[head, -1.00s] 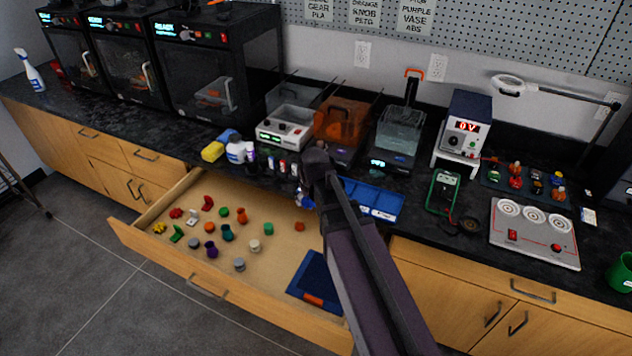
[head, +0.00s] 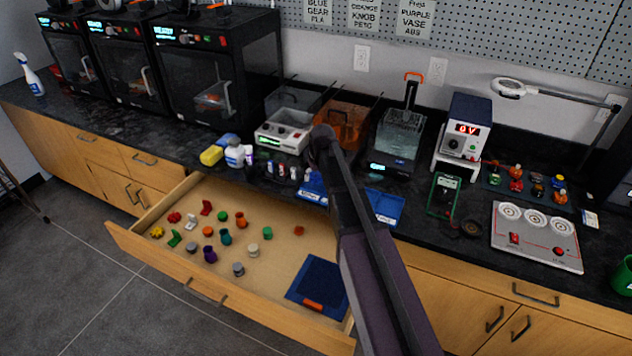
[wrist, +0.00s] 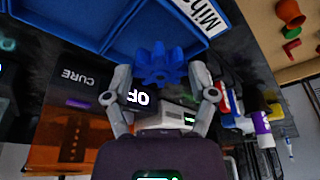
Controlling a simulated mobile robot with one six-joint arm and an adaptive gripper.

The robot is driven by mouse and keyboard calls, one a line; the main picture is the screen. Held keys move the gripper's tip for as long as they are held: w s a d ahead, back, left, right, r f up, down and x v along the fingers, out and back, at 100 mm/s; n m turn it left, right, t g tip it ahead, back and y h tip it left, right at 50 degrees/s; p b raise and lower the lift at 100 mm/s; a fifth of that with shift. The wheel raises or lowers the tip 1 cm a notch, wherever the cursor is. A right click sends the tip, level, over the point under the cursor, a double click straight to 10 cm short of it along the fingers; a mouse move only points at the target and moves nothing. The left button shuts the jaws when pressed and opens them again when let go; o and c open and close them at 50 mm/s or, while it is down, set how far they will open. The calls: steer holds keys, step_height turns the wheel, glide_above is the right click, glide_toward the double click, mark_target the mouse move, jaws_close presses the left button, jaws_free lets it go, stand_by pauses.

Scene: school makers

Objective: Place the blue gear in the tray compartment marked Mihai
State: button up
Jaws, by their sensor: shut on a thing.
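The blue gear (wrist: 160,64) is between the fingers of my gripper (wrist: 160,74) in the wrist view. My gripper is shut on it. The blue tray (wrist: 150,22) lies beyond the gear there, and a white label reading "Mih…" (wrist: 203,14) shows at its edge by one compartment, cut off by the frame. Whether the gear is above or inside the tray, I cannot tell. In the head view the tray (head: 386,205) sits on the counter behind the open drawer. My arm hides its middle and my gripper.
The open drawer (head: 180,262) holds several small coloured parts and a dark blue mat (head: 320,282). Small bottles (head: 283,172) stand left of the tray. A green meter (head: 443,194) lies to the right.

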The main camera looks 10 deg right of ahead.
mark_target(318, 175)
steer(key=shift+w, duration=0.2)
steer(key=shift+w+d, duration=0.25)
steer(key=shift+w, duration=0.3)
step_height(318, 175, down, 4)
steer(key=b, duration=0.3)
steer(key=shift+r+b, duration=0.15)
steer(key=shift+b, duration=0.2)
steer(key=o, duration=0.7)
steer(key=p+v, duration=1.1)
steer(key=v, duration=0.1)
steer(key=shift+w+r+p, duration=0.1)
steer(key=shift+p, duration=0.2)
